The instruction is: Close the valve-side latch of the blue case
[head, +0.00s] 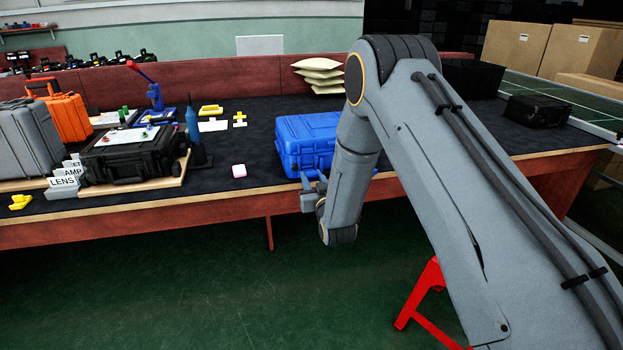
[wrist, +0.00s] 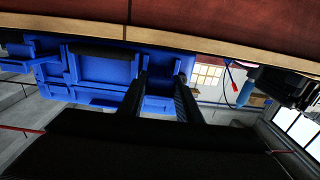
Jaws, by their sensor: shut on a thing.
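The blue case (head: 305,130) sits shut-looking near the front edge of the table, left of my arm. Its front side fills the middle of the wrist view (wrist: 105,66), which looks upside down. My gripper (head: 309,184) is at the case's lower front, just off the table edge. In the wrist view my two dark fingers (wrist: 163,76) stand on either side of a blue latch (wrist: 160,84) on the case front and are shut on it. Another latch (wrist: 25,50) shows further left there. Whether the gripped latch is fastened I cannot tell.
The table edge (head: 120,208) runs just by my gripper. Cream bags (head: 320,73) lie behind. A red stool (head: 425,300) stands on the floor below my arm.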

